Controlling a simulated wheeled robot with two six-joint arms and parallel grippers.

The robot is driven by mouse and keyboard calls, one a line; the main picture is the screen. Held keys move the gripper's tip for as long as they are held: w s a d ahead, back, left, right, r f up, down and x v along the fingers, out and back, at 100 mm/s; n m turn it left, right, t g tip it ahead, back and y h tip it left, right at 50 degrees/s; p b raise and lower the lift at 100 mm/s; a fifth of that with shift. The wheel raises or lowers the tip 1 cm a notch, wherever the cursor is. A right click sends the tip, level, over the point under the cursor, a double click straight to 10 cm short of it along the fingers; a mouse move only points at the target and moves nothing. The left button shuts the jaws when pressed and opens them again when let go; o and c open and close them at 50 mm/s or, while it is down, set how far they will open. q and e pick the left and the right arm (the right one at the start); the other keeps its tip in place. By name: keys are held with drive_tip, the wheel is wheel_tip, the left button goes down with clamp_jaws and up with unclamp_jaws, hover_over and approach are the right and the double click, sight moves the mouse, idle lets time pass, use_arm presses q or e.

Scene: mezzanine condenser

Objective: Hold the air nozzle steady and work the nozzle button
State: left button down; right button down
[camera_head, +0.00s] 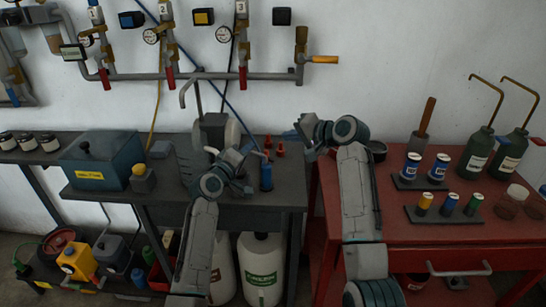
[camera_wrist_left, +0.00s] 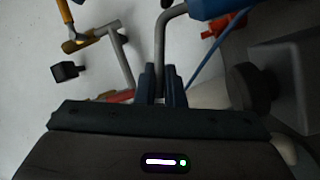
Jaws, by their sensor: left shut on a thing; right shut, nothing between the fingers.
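The air nozzle (camera_head: 266,177) appears as an upright blue body over the right part of the dark bench. In the left wrist view its blue body (camera_wrist_left: 212,8) is cut by the top edge, and a grey bent tube (camera_wrist_left: 165,35) runs from it. My left gripper (camera_head: 249,163) is at the nozzle's left. In the wrist view its fingers (camera_wrist_left: 161,85) are shut on the grey tube. My right gripper (camera_head: 299,132) is shut and empty, above and right of the nozzle, apart from it. I cannot clearly make out the nozzle button.
Two small red fittings (camera_head: 280,148) stand behind the nozzle. A blue hose (camera_head: 231,103) crosses the wall below pipes with red valves (camera_head: 243,77). A blue box (camera_head: 103,160) stands left. The red table (camera_head: 400,232) at right carries cans and green bottles (camera_head: 476,153).

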idle(0.3)
use_arm(q)
drive_tip(key=c, duration=1.5)
unclamp_jaws()
drive_tip(key=shift+o, duration=0.2)
